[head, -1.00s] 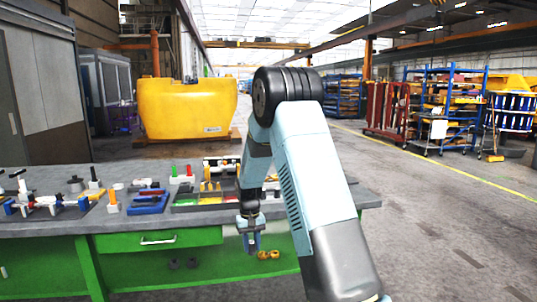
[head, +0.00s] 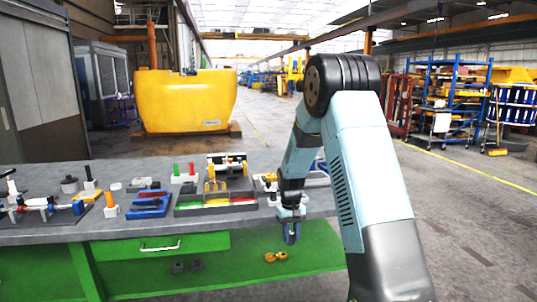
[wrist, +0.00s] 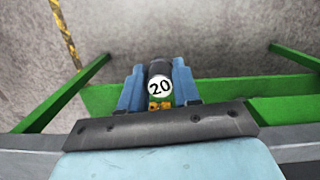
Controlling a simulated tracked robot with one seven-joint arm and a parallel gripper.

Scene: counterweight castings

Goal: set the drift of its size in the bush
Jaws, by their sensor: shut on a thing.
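My gripper (head: 290,238) hangs just in front of the bench's front edge, below the top, with its fingers pointing down. In the wrist view its two blue fingers (wrist: 157,88) are closed on a dark drift with a round white end marked "20" (wrist: 159,87). In the head view the drift is too small to make out between the fingers. I cannot tell which thing on the bench (head: 120,232) is the bush.
On the bench are a grey sectioned tray (head: 215,208), a blue tray (head: 150,205) and red and green handled tools (head: 184,175). Yellow rings (head: 276,256) and dark rings (head: 186,267) lie on the green lower shelf. A yellow casting (head: 185,102) stands behind.

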